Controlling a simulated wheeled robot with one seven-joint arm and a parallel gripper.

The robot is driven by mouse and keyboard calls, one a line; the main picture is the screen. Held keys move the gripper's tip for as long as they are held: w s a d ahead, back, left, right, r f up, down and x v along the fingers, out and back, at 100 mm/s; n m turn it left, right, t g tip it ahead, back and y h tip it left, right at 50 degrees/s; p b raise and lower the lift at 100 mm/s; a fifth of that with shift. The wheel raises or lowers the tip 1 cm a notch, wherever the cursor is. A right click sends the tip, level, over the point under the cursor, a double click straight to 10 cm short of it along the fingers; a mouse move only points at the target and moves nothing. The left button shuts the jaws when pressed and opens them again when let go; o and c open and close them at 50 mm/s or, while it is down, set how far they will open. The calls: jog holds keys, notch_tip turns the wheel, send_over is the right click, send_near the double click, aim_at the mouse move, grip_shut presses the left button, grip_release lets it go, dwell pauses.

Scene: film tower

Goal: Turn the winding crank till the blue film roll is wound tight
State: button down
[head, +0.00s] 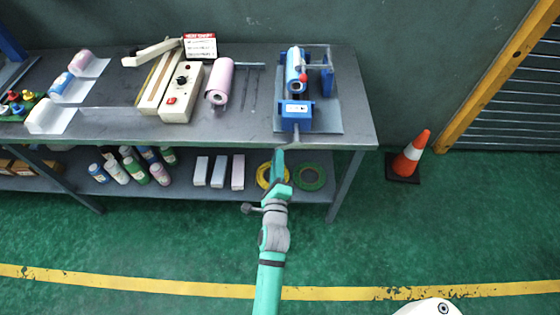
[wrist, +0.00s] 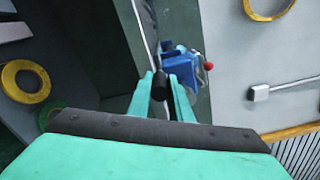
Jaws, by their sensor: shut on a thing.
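The winder stands at the right end of the bench, with a blue base (head: 296,118) and a light blue film roll (head: 293,70) lying lengthwise on it. A red ball knob (head: 304,77) shows beside the roll, and also in the wrist view (wrist: 208,66). My gripper (head: 279,153) is at the bench's front edge, just in front of the winder. In the wrist view, my gripper (wrist: 160,86) is shut on a black cylindrical handle (wrist: 159,88), which looks like the crank's grip. The crank's arm is mostly hidden, and how tight the film is cannot be told.
The bench top (head: 345,135) edge is close to my gripper. A pink roll (head: 220,82) and a beige sealer (head: 182,92) stand left. Yellow (head: 265,176) and green (head: 310,178) tape rings lie on the shelf below. An orange cone (head: 412,153) stands right; the floor in front is clear.

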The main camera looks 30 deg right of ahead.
jog(key=shift+r+m, duration=0.45)
jog(key=shift+m, duration=0.15)
jog(key=c, duration=1.6)
grip_release()
jog(key=shift+r, duration=0.1)
jog(key=shift+a, duration=0.1)
jog(key=shift+a, duration=0.1)
jog(key=v, duration=1)
jog(key=shift+s+a, duration=0.1)
jog(key=shift+s, duration=0.25)
